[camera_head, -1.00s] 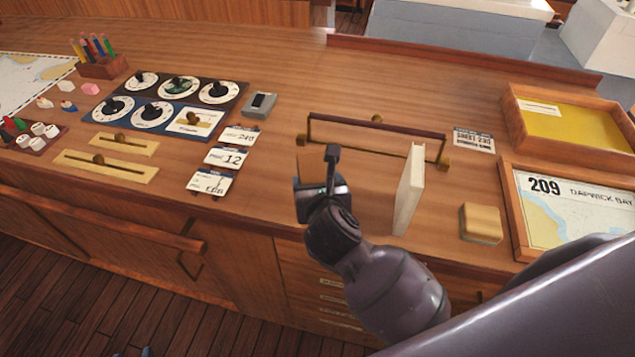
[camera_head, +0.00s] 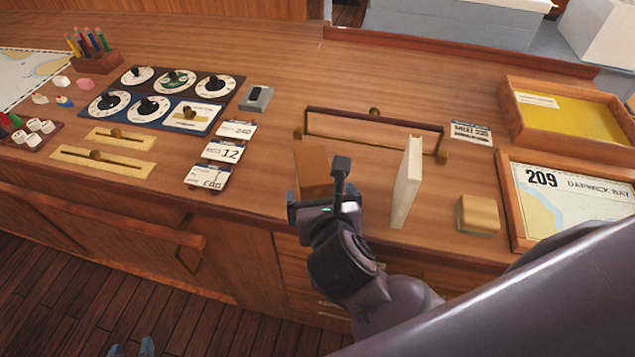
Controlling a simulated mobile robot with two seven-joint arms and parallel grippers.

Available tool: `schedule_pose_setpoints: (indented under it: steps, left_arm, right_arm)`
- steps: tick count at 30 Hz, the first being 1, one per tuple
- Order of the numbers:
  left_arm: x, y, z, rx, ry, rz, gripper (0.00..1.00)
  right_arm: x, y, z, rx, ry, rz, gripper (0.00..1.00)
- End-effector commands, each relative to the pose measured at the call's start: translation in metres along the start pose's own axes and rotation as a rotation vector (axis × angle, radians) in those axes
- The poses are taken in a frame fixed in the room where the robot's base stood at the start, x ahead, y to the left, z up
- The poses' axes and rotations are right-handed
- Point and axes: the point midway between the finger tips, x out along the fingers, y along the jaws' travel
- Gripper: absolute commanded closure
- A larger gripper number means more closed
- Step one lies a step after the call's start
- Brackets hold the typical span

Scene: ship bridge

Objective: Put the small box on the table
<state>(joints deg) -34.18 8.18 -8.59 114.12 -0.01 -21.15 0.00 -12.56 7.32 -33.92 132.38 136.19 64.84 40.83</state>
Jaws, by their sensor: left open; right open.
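A tan block (camera_head: 478,215) that may be the small box sits on the wooden tabletop (camera_head: 300,80) near its front edge, left of the framed chart. I cannot be sure that it is the box. My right gripper (camera_head: 317,187) is open at the front edge, well left of the block and apart from it. It partly hides a brown upright panel (camera_head: 312,165). I see nothing held in it. Only two fingertips of my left gripper (camera_head: 131,349) show at the bottom left, spread apart over the floor.
A cream upright slab (camera_head: 407,182) stands between my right gripper and the block. A low brown rail (camera_head: 375,118) lies behind. The framed chart (camera_head: 570,200) and a yellow-bottomed tray (camera_head: 565,117) are at right. Dials (camera_head: 165,95) and cards fill the left.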

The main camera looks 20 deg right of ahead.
Motion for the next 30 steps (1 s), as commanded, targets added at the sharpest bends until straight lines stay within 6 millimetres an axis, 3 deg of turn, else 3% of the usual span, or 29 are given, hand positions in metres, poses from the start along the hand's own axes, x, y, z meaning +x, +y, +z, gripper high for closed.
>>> schedule_pose_setpoints:
  steps: [3,9,30]
  left_arm:
    - [0.000,0.000,0.002,0.000,-0.003,0.000,0.51]
    - [-0.002,0.000,0.007,-0.001,-0.011,-0.001,0.51]
    - [0.001,0.000,0.004,0.000,-0.004,0.000,0.51]
  right_arm:
    - [-0.019,0.000,0.000,0.003,0.001,0.000,0.02]
    - [-0.037,0.000,0.000,0.001,0.001,0.000,0.02]
    - [-0.040,0.000,0.000,0.001,0.000,-0.001,0.02]
